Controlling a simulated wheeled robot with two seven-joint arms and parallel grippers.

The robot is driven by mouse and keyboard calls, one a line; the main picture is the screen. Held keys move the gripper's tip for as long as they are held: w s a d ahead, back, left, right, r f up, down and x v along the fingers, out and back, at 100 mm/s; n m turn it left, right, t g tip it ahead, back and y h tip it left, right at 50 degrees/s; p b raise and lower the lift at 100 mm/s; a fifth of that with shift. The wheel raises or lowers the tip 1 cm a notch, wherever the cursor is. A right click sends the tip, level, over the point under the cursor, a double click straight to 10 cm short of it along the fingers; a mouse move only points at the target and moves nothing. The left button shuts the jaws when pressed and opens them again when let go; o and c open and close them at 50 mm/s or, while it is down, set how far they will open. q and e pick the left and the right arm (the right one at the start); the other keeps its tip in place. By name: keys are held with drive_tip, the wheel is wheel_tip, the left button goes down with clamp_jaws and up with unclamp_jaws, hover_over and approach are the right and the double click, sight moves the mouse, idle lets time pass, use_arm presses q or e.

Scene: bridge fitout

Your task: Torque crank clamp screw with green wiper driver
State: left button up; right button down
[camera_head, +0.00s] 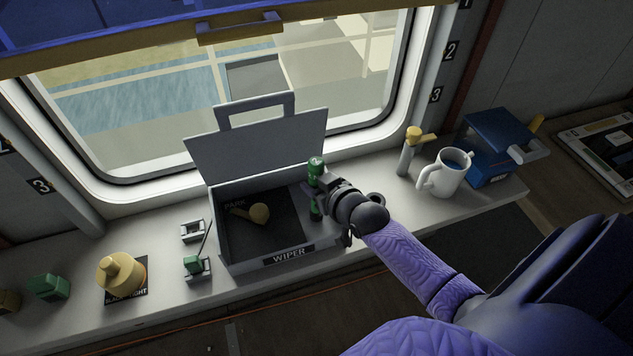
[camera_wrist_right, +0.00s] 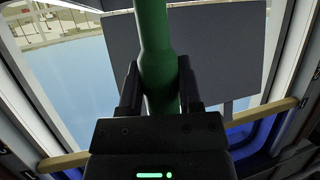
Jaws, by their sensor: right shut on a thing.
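The green wiper driver (camera_head: 316,168) stands roughly upright at the right side of the open WIPER case. My right gripper (camera_head: 318,193) is shut on it, with green showing above and below the fingers. In the right wrist view the green handle (camera_wrist_right: 154,50) runs between the two dark fingers (camera_wrist_right: 160,90). The driver's tip is hidden. The crank clamp screw cannot be made out for certain; a small bracket with a green block (camera_head: 194,264) and a thin rod stands left of the case. My left gripper is not in view.
The grey WIPER case (camera_head: 240,262) has its lid up against the window and holds a yellow-knobbed part (camera_head: 259,213). A white mug (camera_head: 446,172), a yellow-topped post (camera_head: 405,155) and a blue vise-like box (camera_head: 495,145) stand right. A yellow dome (camera_head: 120,272) stands left.

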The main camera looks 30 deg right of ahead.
sight(321, 168)
drive_tip(key=shift+f, duration=0.15)
drive_tip(key=shift+s+f, duration=0.1)
idle(0.7)
drive_tip(key=shift+p, duration=0.65)
idle(1.3)
idle(0.9)
wheel_tip(321, 168, up, 6)
drive_tip(key=p, duration=0.6)
drive_tip(key=shift+r+p, duration=0.2)
drive_tip(key=shift+p, duration=0.1)
drive_tip(key=shift+f, duration=0.1)
